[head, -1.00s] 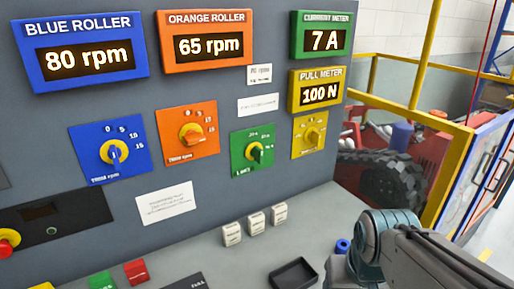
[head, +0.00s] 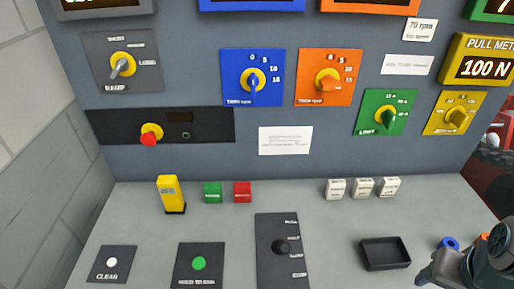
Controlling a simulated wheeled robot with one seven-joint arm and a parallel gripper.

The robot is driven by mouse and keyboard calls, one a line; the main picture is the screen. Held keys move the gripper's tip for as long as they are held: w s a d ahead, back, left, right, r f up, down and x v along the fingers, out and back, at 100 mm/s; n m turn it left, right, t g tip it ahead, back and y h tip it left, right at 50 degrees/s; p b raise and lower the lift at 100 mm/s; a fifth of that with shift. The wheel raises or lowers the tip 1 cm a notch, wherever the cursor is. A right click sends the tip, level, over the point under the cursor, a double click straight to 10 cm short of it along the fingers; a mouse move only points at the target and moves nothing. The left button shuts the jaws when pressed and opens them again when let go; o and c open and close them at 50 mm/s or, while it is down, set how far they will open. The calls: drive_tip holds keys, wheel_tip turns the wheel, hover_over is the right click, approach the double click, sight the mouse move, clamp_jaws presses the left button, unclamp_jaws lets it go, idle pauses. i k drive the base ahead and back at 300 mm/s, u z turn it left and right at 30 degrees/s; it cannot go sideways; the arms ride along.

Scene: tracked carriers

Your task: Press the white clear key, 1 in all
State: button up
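The white clear key (head: 112,262) is a small round white button on a dark plate labelled CLEAR, at the lower left of the desk in the head view. Nothing covers it. Part of my arm shows at the lower right corner, far across the desk from the key. I cannot make out my gripper's fingers in this view.
A green button (head: 199,263) and a dark selector plate (head: 279,265) lie right of the key. A yellow device (head: 171,194) stands behind. A black tray (head: 385,254) sits near my arm. A red knob (head: 149,138) juts from the upright panel.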

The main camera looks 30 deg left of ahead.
sight(111, 262)
drive_tip(key=u, duration=2.9)
